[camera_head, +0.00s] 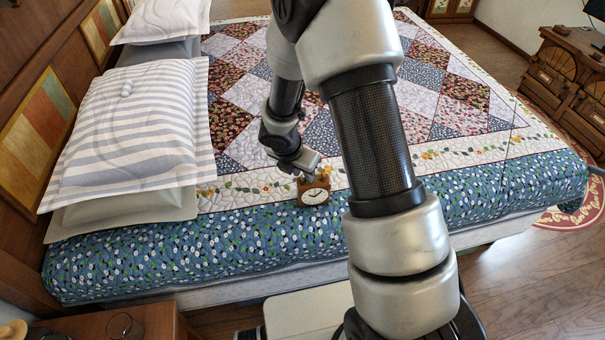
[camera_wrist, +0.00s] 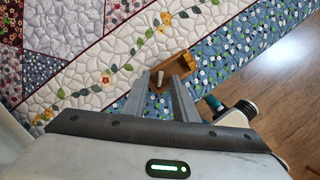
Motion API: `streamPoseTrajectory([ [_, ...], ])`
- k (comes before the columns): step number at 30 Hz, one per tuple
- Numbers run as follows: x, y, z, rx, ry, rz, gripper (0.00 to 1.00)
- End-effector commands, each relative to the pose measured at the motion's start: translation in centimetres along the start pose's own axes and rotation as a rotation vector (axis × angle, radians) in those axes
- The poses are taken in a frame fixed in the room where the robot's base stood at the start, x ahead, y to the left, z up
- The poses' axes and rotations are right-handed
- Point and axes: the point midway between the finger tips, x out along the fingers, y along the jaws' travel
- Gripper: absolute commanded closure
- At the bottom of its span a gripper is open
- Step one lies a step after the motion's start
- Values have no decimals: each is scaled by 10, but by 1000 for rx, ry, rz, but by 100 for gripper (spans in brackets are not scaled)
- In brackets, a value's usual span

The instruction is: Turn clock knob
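A small wooden clock (camera_head: 314,197) with a white round face sits on the bed near its front edge, face toward the head camera. My gripper (camera_head: 310,174) is just behind and above it, pointing down. In the wrist view the brown clock body (camera_wrist: 181,65) lies just beyond and partly between my fingertips. A small pale peg-like knob (camera_wrist: 160,77) stands between the two grey fingers of my gripper (camera_wrist: 158,80), which are apart. I cannot tell whether either finger touches the knob. Part of the clock is hidden behind the fingers.
The bed quilt (camera_head: 260,95) is patchwork with a blue floral border. Striped pillows (camera_head: 135,125) lie at the left by the wooden headboard. A wooden nightstand (camera_head: 95,325) is at the lower left. Wooden floor (camera_head: 520,262) is open at the right.

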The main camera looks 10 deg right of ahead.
Motion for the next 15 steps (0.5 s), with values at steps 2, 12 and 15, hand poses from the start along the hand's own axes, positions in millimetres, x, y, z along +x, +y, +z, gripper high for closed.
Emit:
streamPoseTrajectory([
  [2, 1, 0, 0, 0, 0, 0, 74],
  [12, 1, 0, 0, 0, 0, 0, 100],
  [15, 1, 0, 0, 0, 0, 0, 100],
])
